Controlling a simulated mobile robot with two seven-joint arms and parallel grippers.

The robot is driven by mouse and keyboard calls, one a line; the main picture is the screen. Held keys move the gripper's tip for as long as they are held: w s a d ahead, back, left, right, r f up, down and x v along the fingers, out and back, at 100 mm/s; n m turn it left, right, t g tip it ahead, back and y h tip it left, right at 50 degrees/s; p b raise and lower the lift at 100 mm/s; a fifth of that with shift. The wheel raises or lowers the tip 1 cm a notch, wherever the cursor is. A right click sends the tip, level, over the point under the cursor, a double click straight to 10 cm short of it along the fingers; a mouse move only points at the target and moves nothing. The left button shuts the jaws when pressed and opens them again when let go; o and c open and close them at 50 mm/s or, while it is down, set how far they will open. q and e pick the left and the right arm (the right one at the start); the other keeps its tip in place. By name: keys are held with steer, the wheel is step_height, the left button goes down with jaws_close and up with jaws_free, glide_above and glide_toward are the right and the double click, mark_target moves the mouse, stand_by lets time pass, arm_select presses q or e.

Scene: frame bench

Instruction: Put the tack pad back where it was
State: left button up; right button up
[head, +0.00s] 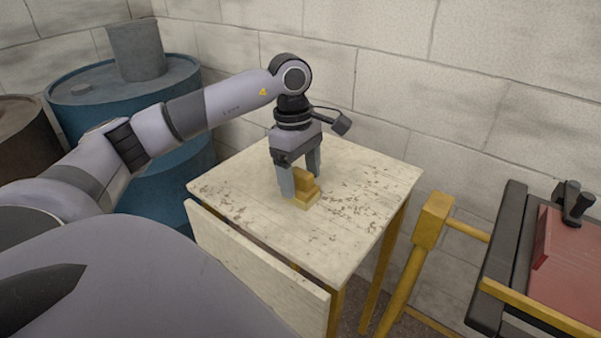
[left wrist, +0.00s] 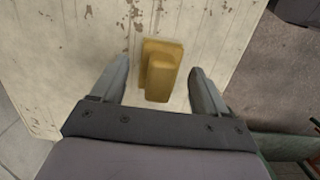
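A small ochre-yellow block with a raised narrower part, which I take to be the tack pad (head: 306,196), sits on the worn pale table (head: 350,188). In the left wrist view the tack pad (left wrist: 162,72) shows from above, between the fingers. My left gripper (head: 301,178) points down over it, one finger on each side. In the left wrist view the left gripper (left wrist: 160,82) is open, with a gap between each finger and the block. My right gripper is not in view.
A blue drum (head: 165,185) with a grey can (head: 137,50) on it stands left of the table. A yellow wooden frame (head: 432,220) and a red block in a black holder (head: 570,250) are at the right. A block wall (head: 380,60) is behind. Most of the tabletop is clear.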

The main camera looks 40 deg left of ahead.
mark_target(296, 169)
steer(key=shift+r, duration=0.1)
arm_select(q)
steer(key=shift+r, duration=0.25)
step_height(296, 169, up, 12)
steer(key=a+p, duration=0.1)
steer(key=p, duration=0.1)
steer(key=shift+a, duration=0.25)
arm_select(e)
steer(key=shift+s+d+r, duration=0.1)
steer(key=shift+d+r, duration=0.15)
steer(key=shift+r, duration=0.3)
arm_select(q)
steer(key=shift+f, duration=0.1)
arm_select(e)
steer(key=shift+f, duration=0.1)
arm_select(q)
steer(key=shift+s, duration=0.15)
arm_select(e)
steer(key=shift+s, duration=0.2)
